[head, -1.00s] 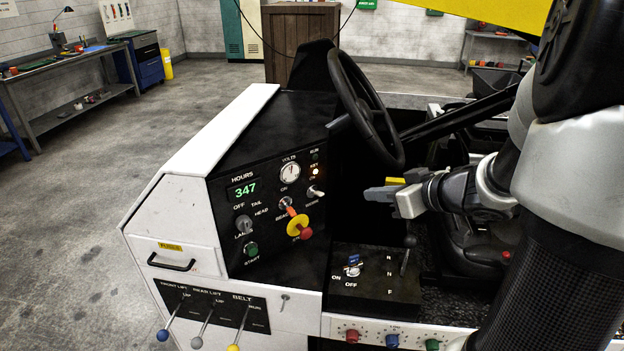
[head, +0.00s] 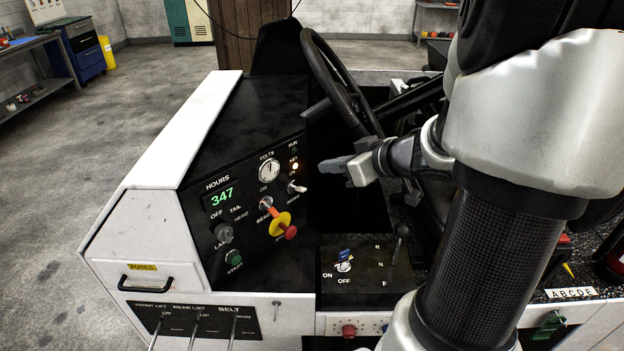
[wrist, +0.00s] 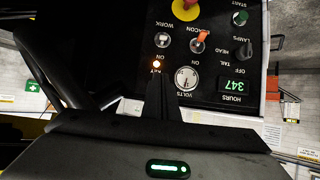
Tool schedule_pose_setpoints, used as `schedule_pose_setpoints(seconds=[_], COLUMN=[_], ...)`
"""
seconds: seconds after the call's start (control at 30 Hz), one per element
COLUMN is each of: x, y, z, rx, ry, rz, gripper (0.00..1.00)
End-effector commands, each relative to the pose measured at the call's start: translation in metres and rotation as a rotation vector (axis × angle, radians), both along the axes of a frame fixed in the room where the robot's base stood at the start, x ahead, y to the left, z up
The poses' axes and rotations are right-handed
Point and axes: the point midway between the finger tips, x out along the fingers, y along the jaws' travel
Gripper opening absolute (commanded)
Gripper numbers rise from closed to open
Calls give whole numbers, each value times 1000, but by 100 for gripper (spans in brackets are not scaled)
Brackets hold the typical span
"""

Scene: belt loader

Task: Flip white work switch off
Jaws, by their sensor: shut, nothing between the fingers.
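The white work switch (head: 297,187) is a small toggle with a pale tip on the right of the black dash panel (head: 255,262). In the wrist view the same switch (wrist: 162,40) shows upside down between its ON and WORK labels. Which way its lever is set is hard to tell. My gripper (head: 325,165) is shut and empty, to the right of the switch and slightly higher in the head view. In the wrist view its closed fingertips (wrist: 161,82) point at the panel near the lit key lamp, apart from the switch as far as I can see.
Beside the switch are the orange beacon switch (head: 268,206), the yellow-ringed red stop knob (head: 284,226) and the volts gauge (head: 269,171). The steering wheel (head: 340,80) stands close behind my gripper. A drive console (head: 365,275) lies below.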

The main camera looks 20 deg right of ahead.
Motion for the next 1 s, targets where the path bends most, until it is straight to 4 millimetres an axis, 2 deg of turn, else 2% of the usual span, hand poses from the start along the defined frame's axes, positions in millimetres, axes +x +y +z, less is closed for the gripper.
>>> schedule_pose_setpoints(seconds=[0.17,0.53,0.73,1.0], x=[16,77,70,66], y=[8,33,29,28], z=[-13,-54,-81,-90], rx=[3,2,2,0], ry=[2,1,2,0], rz=[4,4,-1,1], gripper=[0,0,0,0])
